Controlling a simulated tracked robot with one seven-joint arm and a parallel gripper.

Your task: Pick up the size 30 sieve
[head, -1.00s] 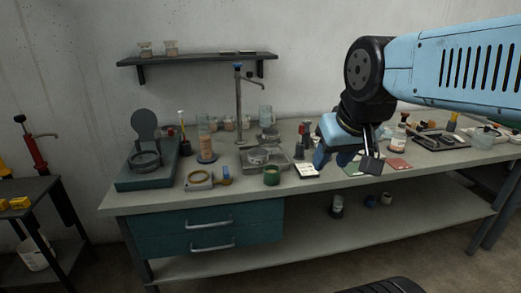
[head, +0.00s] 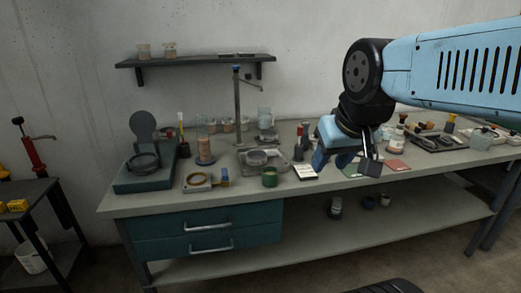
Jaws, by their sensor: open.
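No size mark is legible, so I cannot tell which item is the size 30 sieve. Round, sieve-like candidates on the bench are a dark ring (head: 144,161) on a teal stand at the left and a grey round pan (head: 257,157) on the metal tray in the middle. A small pale piece with a round opening (head: 197,180) lies near the front edge. My gripper (head: 345,168) is open and empty, above the bench right of the middle. It is apart from all these candidates, to their right.
A tap-like post (head: 237,105) stands behind the tray (head: 276,171). A glass cylinder (head: 205,145) stands at centre left. A wall shelf (head: 195,60) hangs above. Bare bench shows along the front.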

